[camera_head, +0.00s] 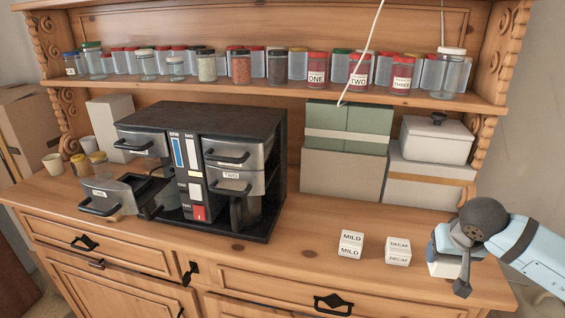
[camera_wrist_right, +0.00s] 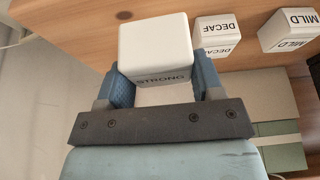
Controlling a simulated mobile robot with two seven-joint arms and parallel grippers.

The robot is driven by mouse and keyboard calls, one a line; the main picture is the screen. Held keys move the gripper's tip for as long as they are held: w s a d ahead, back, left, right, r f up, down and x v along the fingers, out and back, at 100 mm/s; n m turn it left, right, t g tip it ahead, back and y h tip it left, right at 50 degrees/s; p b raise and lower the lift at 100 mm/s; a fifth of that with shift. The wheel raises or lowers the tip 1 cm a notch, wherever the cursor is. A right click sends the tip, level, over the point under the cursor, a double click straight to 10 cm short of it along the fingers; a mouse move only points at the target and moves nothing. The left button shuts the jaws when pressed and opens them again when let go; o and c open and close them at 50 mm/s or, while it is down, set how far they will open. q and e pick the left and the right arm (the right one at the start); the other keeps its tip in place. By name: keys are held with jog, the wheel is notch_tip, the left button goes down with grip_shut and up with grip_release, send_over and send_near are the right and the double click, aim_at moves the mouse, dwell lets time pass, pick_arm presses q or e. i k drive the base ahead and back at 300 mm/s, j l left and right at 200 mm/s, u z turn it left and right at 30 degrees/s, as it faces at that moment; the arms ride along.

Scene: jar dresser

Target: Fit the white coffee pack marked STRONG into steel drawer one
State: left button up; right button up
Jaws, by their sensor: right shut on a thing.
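The white coffee pack marked STRONG (camera_wrist_right: 155,50) is between the blue fingers of my right gripper (camera_wrist_right: 158,82), which is shut on it. In the head view my right gripper (camera_head: 449,254) holds the pack (camera_head: 443,269) at the right end of the dresser top; whether it touches the wood is unclear. The black coffee machine (camera_head: 240,120) stands left of centre with steel drawers. The lower left steel drawer (camera_head: 98,206) is pulled out; its label is too small to read surely. A right-hand drawer (camera_head: 232,180) reads TWO and looks closed. My left gripper is out of view.
White packs marked MILD (camera_head: 351,244) and DECAF (camera_head: 398,250) stand between my right gripper and the machine. Green and grey boxes (camera_head: 345,165) and a lidded white container (camera_head: 436,139) are behind. A shelf of jars (camera_head: 290,93) runs above.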

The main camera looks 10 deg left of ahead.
aim_at(126, 195)
jog(key=j+z, duration=0.15)
jog(key=j, duration=1.7)
